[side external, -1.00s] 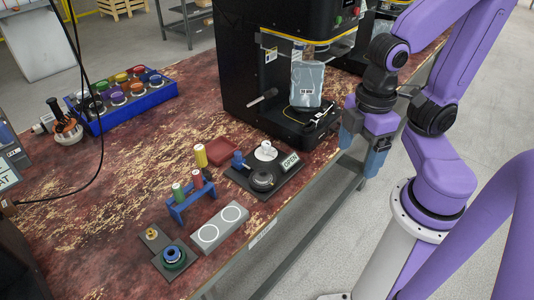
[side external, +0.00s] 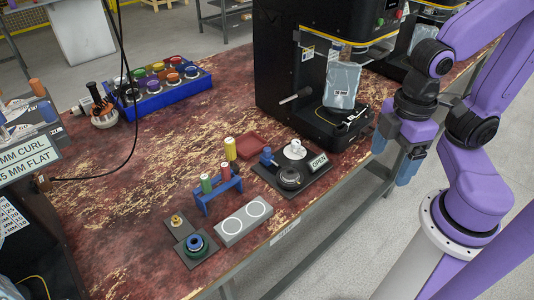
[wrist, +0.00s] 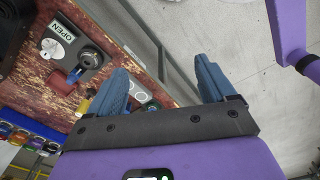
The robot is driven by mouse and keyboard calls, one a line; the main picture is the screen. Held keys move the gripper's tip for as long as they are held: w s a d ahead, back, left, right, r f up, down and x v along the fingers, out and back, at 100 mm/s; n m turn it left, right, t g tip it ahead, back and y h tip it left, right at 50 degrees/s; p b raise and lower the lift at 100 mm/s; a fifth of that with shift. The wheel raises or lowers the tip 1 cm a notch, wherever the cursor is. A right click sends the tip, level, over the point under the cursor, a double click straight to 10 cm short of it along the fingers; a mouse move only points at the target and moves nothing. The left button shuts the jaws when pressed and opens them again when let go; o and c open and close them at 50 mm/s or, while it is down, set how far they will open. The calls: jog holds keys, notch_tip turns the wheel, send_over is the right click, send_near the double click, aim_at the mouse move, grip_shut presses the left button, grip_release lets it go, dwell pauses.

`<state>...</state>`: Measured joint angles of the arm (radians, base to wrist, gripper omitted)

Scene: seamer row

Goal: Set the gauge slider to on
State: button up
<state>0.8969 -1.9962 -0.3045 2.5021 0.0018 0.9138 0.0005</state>
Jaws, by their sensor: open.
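I cannot tell for sure which part is the gauge slider. A dark board (side external: 309,178) near the bench's front edge carries a blue handle (side external: 266,157), a white round piece (side external: 295,150), a black round part (side external: 289,177) and an OPEN sign (side external: 318,162). In the wrist view the black round part (wrist: 90,57) and OPEN sign (wrist: 61,29) show at upper left. A separate small dark plate (side external: 172,232) has a brass knob (side external: 177,220) and a blue-green ring (side external: 196,243). My gripper (side external: 393,162) is open and empty, pointing down beyond the bench edge, right of the board.
Left of the board stand a blue rack (side external: 218,194) with coloured cylinders, a grey block (side external: 243,221) with two circles and a red tray (side external: 251,146). A black machine (side external: 285,75) holding a pouch (side external: 342,85) stands behind. Open floor lies right of the bench.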

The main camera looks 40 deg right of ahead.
jog(key=shift+w+a, duration=0.1)
jog(key=c, duration=0.6)
jog(key=w+a+m, duration=0.4)
jog(key=w+a, duration=0.1)
jog(key=w, duration=0.6)
jog(key=m, duration=1.2)
send_over(267, 149)
notch_tip(267, 149, down, 10)
notch_tip(267, 149, down, 17)
jog(key=shift+r, duration=0.2)
jog(key=shift+s, duration=0.1)
grip_shut()
